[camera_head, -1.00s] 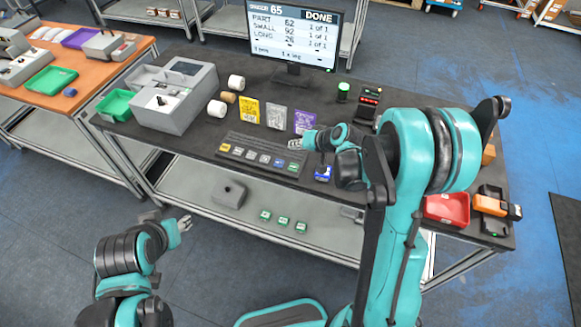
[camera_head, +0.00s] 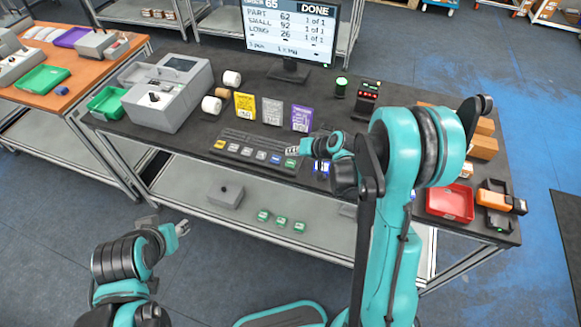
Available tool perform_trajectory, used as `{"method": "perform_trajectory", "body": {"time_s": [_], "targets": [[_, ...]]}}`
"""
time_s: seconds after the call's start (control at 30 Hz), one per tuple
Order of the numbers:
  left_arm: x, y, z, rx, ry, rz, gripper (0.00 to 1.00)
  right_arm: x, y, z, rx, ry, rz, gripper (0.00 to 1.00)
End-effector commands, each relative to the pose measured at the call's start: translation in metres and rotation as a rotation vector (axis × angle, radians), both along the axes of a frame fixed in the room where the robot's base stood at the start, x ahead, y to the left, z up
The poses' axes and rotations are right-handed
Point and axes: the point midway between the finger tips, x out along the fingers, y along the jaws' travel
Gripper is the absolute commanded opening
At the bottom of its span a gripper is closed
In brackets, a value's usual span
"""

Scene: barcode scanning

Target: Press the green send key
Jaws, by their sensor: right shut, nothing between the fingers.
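The green send key (camera_head: 291,162) is at the right end of the key row on the dark keyboard (camera_head: 236,141). My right gripper (camera_head: 293,151) is shut and empty, its tips just behind and above the green key in the picture. I cannot tell whether the tips touch it. The monitor (camera_head: 290,30) shows "DONE" with PART 62, SMALL 92 and LONG 26, each 1 of 1. My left gripper (camera_head: 182,228) hangs in front of the table, away from the keyboard; its finger opening is too small to tell.
Yellow (camera_head: 245,107), grey (camera_head: 272,111) and purple (camera_head: 301,118) cards stand behind the keyboard. A red tray (camera_head: 450,202) and an orange scanner (camera_head: 501,201) are at the right. A grey machine (camera_head: 168,100) stands at the left.

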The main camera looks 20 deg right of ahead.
Motion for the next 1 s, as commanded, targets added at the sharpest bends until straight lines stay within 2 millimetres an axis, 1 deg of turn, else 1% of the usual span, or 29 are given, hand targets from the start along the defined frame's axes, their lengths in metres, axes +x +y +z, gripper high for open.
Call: {"method": "perform_trajectory", "body": {"time_s": [0.03,0.1,0.2,1.0], "targets": [[0.0,0.0,-0.012,0.0,0.0,0.0,0.4,0.0,0.0,-0.012,0.0,0.0,0.0,0.0],[0.0,0.0,-0.02,0.0,0.0,0.0,0.4,0.0,0.0,-0.02,0.0,0.0,0.0,0.0],[0.0,0.0,-0.026,0.0,0.0,0.0,0.4,0.0,0.0,-0.027,0.0,0.0,0.0,0.0],[0.0,0.0,-0.026,0.0,0.0,0.0,0.4,0.0,0.0,-0.027,0.0,0.0,0.0,0.0]]}}
